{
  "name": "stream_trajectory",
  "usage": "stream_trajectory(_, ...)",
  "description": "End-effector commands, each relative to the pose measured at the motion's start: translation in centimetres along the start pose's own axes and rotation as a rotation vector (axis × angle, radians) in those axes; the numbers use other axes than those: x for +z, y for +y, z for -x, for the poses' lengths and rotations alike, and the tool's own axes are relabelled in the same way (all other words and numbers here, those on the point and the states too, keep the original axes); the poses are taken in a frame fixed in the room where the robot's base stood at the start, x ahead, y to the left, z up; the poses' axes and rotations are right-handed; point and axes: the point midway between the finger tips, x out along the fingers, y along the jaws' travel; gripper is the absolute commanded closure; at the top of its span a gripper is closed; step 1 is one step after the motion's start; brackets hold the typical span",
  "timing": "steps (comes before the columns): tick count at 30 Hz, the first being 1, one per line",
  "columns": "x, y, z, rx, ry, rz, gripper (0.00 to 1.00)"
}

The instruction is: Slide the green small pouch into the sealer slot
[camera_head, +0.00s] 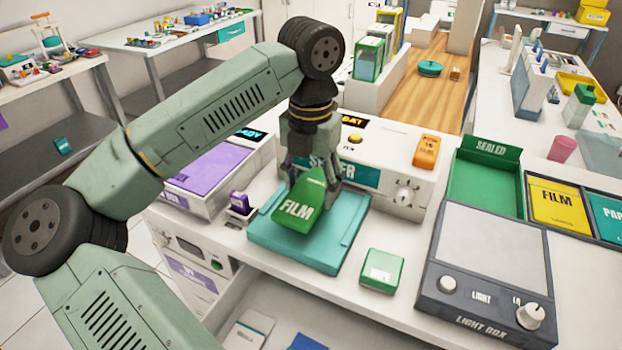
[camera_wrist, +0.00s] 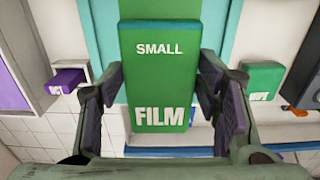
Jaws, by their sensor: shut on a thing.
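The green small pouch (camera_head: 297,212), marked FILM, is held tilted above the teal pad in front of the sealer. In the wrist view the pouch (camera_wrist: 160,80) reads SMALL FILM and lies between my fingers. My gripper (camera_head: 316,182) is shut on the pouch near its upper part. The white sealer (camera_head: 385,165) stands just behind, with a teal label strip, a knob and a yellow button. My gripper and the pouch cover part of its front, and I cannot make out the slot. Whether the pouch touches the pad is unclear.
The teal pad (camera_head: 345,250) lies on the white counter below the pouch. A small green box (camera_head: 382,271) and a light box (camera_head: 485,255) are to the right. A green SEALED tray (camera_head: 485,180) is behind the light box. A small purple item (camera_head: 239,203) stands left.

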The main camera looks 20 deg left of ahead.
Motion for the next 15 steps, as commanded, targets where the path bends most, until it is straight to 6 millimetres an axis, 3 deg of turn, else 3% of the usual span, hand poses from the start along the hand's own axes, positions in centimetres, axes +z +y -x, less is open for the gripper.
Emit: stream_trajectory(15, 0.0, 0.0, -3.9, -0.001, 0.001, 0.0, 0.71)
